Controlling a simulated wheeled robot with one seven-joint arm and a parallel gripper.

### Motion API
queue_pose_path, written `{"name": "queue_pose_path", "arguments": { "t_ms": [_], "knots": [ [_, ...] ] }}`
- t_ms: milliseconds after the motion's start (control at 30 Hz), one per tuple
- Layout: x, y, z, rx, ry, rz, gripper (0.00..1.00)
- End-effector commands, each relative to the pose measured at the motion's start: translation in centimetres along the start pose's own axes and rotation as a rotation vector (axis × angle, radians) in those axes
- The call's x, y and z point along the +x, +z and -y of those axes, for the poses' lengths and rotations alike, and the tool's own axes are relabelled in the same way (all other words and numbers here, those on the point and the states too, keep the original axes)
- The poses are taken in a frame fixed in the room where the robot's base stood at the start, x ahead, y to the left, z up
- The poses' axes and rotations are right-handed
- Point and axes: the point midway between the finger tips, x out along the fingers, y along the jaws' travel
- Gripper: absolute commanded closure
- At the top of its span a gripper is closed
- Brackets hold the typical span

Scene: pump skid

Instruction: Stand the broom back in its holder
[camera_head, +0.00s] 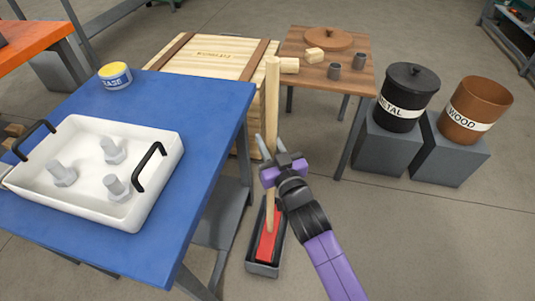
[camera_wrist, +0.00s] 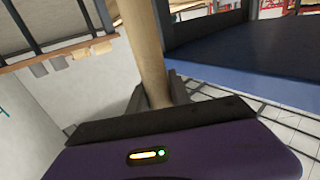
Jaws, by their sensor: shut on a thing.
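The broom's pale wooden handle (camera_head: 271,100) stands close to upright beside the blue table, and it also shows in the wrist view (camera_wrist: 143,45). My gripper (camera_head: 267,152) is shut around the handle partway up. The wrist view shows the handle between the dark fingers (camera_wrist: 158,98). The broom's red head (camera_head: 267,242) shows below, within the outline of the grey holder (camera_head: 262,270) on the floor. I cannot tell whether the head rests on the holder's bottom or hangs a little above it. The bristles are hidden.
The blue table (camera_head: 215,100) with a white tray (camera_head: 150,190) of bolts stands close on the left. A wooden crate (camera_head: 205,58) and a small brown table (camera_head: 350,75) stand behind. Metal (camera_head: 405,95) and wood (camera_head: 475,110) bins are at right. The right foreground floor is clear.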

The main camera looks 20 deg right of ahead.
Motion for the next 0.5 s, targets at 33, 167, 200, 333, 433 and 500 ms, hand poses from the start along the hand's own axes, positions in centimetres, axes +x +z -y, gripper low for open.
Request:
{"name": "queue_pose_path", "arguments": {
  "t_ms": [33,167,200,333,433,500],
  "knots": [
    [0.0,0.1,0.0,0.0,0.0,-0.005,1.0],
    [0.0,1.8,0.0,0.001,-0.001,-0.003,1.0],
    [0.0,2.5,0.0,-0.001,0.0,-0.003,1.0],
    [0.0,4.0,0.0,0.0,0.0,-0.004,1.0],
    [0.0,4.0,0.0,0.001,-0.001,-0.005,1.0],
    [0.0,3.9,0.0,0.001,-0.001,-0.005,1.0]
  ]
}}
